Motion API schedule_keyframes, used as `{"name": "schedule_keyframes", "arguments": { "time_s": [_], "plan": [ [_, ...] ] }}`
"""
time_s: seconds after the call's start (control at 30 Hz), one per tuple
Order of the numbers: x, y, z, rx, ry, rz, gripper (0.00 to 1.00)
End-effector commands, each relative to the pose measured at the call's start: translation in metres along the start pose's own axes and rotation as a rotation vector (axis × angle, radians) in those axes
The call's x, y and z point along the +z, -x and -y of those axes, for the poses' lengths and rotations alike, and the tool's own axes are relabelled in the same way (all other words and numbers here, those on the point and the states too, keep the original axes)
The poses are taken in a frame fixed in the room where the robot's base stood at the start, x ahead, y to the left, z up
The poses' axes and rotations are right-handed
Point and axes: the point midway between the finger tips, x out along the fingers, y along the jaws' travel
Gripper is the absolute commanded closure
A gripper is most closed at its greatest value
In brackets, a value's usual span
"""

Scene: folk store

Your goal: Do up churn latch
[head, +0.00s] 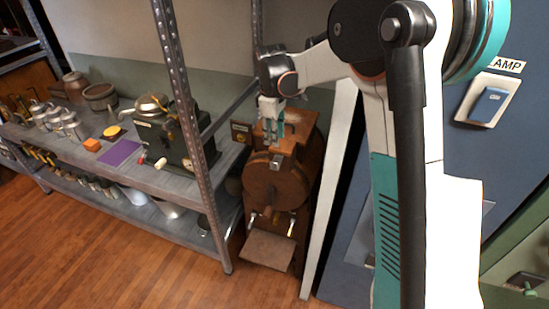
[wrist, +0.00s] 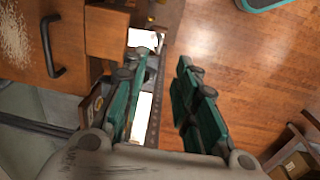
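The churn (head: 272,187) is a brown wooden machine with a round drum front, standing between the shelf and a white post. My gripper (head: 270,128) points down at the churn's upper part, in front of its wooden top. Whether it touches the wood cannot be told. In the wrist view my gripper (wrist: 166,62) has its two teal-padded fingers apart, with nothing seen held between them. A wooden part with a dark handle (wrist: 50,45) lies left of the fingers there. I cannot pick out the churn's latch for certain in either view.
A metal shelf (head: 160,178) with a dark crank machine (head: 170,140), a purple sheet (head: 119,153) and several pots stands to the left. A blue panel with a lamp switch (head: 488,105) is at the right. Wooden floor (head: 100,235) lies open in front.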

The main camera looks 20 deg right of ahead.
Motion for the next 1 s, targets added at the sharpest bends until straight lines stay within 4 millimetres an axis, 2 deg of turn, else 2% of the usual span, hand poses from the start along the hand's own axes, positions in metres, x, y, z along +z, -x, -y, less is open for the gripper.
{"name": "schedule_keyframes", "arguments": {
  "time_s": [0.03,0.3,0.5,0.7,1.0],
  "plan": [
    [0.000,-0.012,0.000,0.000,0.000,0.000,0.73],
    [0.000,-0.065,0.000,0.001,-0.001,-0.001,0.73],
    [0.000,-0.095,0.000,0.001,-0.001,-0.001,0.73],
    [0.000,-0.108,0.000,0.001,-0.001,-0.001,0.73],
    [0.000,-0.110,0.000,0.001,-0.001,-0.001,0.73]
  ]
}}
